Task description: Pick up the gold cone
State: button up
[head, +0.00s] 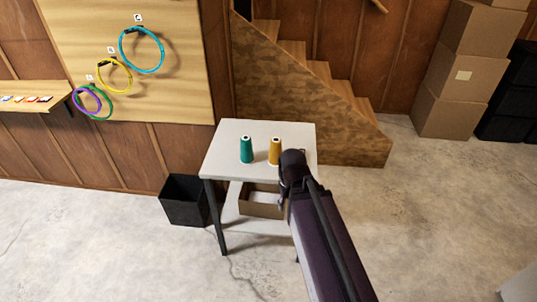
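The gold cone (275,151) stands upright on the right part of a small white table (228,133) in the head view. A teal cone (246,150) stands upright to its left, with a gap between them. My arm reaches in from the lower right. Its dark end, with my gripper (291,172), is just right of the gold cone in the picture. The arm hides the fingers, so I cannot see whether they are open or shut. I cannot tell whether they touch the cone.
A cardboard box (262,208) sits on the table's lower shelf. A black bin (184,202) stands left of the table. Colored rings hang on a wooden board (190,75). Stairs (310,100) rise behind the table. Cardboard boxes (468,75) are stacked at right. Floor at right is clear.

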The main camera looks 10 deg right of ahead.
aim_at(275, 150)
jog(key=z, duration=0.05)
jog(key=i, duration=0.9)
jog(key=u, duration=1.1)
jog(key=k, duration=0.3)
jog(key=u, duration=0.2)
